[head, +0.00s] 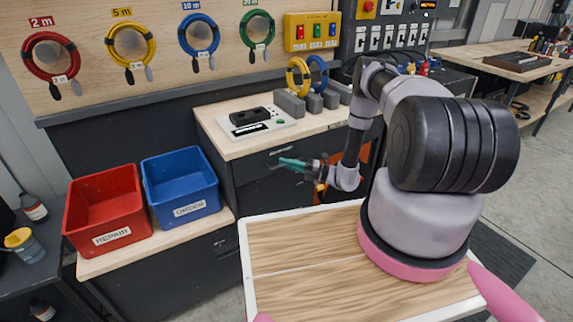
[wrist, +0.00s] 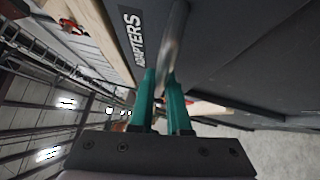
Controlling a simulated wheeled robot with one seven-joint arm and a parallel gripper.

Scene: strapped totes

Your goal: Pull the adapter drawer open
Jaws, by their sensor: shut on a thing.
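The adapter drawer (head: 252,168) is a dark front under the light wooden counter in the head view. In the wrist view its dark front (wrist: 225,45) carries a label (wrist: 130,38) reading ADAPTERS. A metal bar handle (wrist: 174,38) runs along it. My gripper (head: 284,162) is at the drawer front, and its teal fingers (wrist: 163,82) are shut on the handle, one on each side of the bar. The drawer looks closed or nearly so. Its inside is not visible.
A black device (head: 250,115) sits on the counter (head: 225,147) above the drawer. My wood-topped base is in front of the cabinet. Coiled cables (head: 50,62) hang on the wall board.

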